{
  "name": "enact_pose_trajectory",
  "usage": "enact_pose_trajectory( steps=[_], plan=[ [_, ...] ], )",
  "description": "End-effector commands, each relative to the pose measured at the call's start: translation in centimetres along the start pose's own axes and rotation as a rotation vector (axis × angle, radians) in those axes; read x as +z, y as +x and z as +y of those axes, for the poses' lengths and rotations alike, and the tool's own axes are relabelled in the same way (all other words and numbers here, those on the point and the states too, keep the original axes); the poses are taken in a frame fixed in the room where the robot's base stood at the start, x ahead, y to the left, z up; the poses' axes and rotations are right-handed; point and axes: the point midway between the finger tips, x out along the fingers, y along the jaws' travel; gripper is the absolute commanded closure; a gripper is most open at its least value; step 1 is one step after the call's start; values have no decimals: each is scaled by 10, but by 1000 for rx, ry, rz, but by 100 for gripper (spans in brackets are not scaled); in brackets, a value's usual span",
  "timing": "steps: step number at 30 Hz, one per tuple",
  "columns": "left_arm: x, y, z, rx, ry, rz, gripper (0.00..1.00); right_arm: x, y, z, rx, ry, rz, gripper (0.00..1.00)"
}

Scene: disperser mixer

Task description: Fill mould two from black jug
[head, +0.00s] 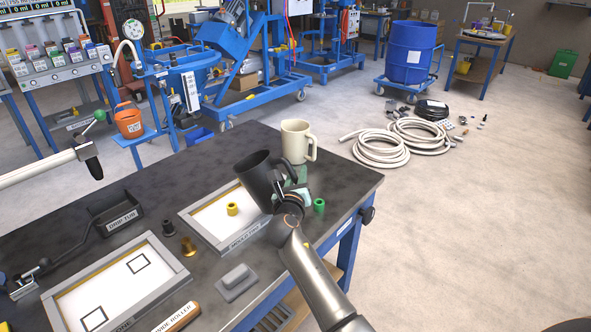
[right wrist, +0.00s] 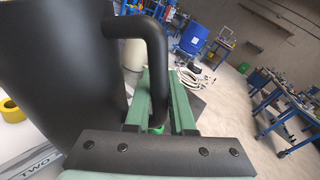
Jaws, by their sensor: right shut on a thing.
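The black jug (head: 257,182) is held above the right end of mould two (head: 195,226), its body leaning a little in the head view. My right gripper (head: 290,192) is shut on the jug's handle. In the right wrist view the handle (right wrist: 153,50) runs down between the green fingers (right wrist: 160,105), and the jug body (right wrist: 60,70) fills the left side. Mould two is a grey frame with a pale bed, and a yellow fitting (head: 232,209) shows within it. The jug hides its right part. I see no stream, and the jug's contents are hidden. My left gripper is not identifiable in view.
A cream jug (head: 297,141) stands behind the black jug. A green fitting (head: 319,205) is close to my right gripper. Mould one (head: 175,268), a drip tub (head: 117,212), dark and brass fittings (head: 188,246) and a grey float (head: 237,281) occupy the dark bench.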

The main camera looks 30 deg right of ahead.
Motion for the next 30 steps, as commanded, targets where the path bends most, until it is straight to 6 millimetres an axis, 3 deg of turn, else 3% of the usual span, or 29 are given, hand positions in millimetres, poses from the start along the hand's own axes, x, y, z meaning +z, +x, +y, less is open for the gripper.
enact_pose_trajectory(
  steps=[1, 16, 30],
  plan=[
    [-7, -6, 1, 1, 0, 0, 50, 11, 0, -4, -2, -11, -5, 100],
    [-39, -35, 5, 4, -2, -1, 50, 36, -2, -9, -5, -307, 53, 100],
    [-36, -31, 5, 5, -2, 0, 50, 31, -1, -8, -6, -305, 51, 100]
  ],
)
